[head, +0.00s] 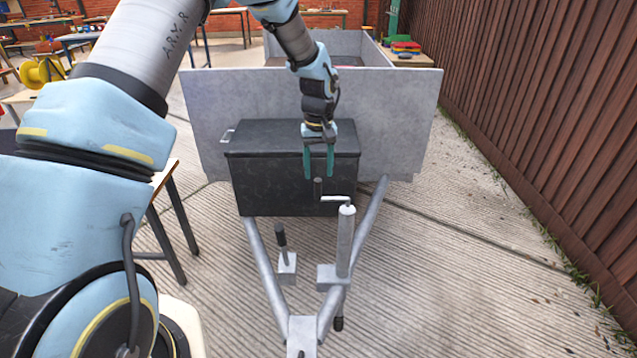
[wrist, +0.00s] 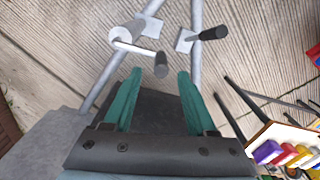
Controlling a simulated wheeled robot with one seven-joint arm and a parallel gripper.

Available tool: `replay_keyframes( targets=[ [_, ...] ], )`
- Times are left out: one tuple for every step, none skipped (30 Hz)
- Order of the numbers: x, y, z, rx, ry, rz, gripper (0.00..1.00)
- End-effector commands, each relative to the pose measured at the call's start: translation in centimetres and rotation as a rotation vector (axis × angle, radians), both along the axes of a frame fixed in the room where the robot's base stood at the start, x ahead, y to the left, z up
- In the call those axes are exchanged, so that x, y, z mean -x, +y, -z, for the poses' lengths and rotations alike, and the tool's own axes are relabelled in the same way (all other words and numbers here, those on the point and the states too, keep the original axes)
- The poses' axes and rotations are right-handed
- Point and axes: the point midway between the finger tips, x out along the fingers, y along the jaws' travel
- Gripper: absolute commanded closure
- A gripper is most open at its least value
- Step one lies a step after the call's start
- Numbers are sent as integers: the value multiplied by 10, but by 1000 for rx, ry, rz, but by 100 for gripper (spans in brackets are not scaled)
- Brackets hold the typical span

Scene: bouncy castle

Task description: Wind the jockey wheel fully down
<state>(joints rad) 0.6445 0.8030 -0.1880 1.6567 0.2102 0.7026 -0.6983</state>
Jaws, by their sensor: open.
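The jockey wheel's grey upright tube (head: 346,245) stands on the trailer's A-frame drawbar, held in a grey block. A pale crank arm (head: 335,199) runs left from its top to an upright dark handle (head: 317,188). A small dark part, perhaps the wheel (head: 338,323), shows below the drawbar. My gripper (head: 319,175) is open and empty, pointing down close above the crank handle. In the wrist view the handle (wrist: 161,66) shows between the two green fingertips (wrist: 157,75), just beyond them; contact cannot be seen. The crank arm also shows there (wrist: 138,48).
A black lidded box (head: 290,185) sits on the drawbar behind the crank, before the grey trailer (head: 215,110). A short dark-handled lever (head: 281,237) stands left of the tube. A table (head: 165,180) is at left; a wooden fence (head: 540,110) at right, with open paving between.

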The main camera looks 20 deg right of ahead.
Motion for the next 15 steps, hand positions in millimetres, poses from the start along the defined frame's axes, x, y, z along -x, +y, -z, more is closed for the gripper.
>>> replay_keyframes(
  targets=[
    [1,1,9,-2,5,0,43],
    [1,1,14,-3,3,0,43],
    [1,1,21,-3,3,1,43],
    [1,1,26,-2,3,1,43],
    [1,1,31,-3,3,1,43],
    [1,1,37,-2,3,0,43],
    [1,0,40,0,2,0,43],
    [1,0,44,-1,2,0,43],
    [0,0,48,-1,2,0,43],
    [0,0,51,0,0,0,43],
    [0,0,53,0,0,1,43],
    [0,0,56,0,0,1,43],
    [0,0,57,0,0,1,43],
    [0,0,58,0,0,1,43],
    [0,0,59,0,-1,1,43]
  ],
)
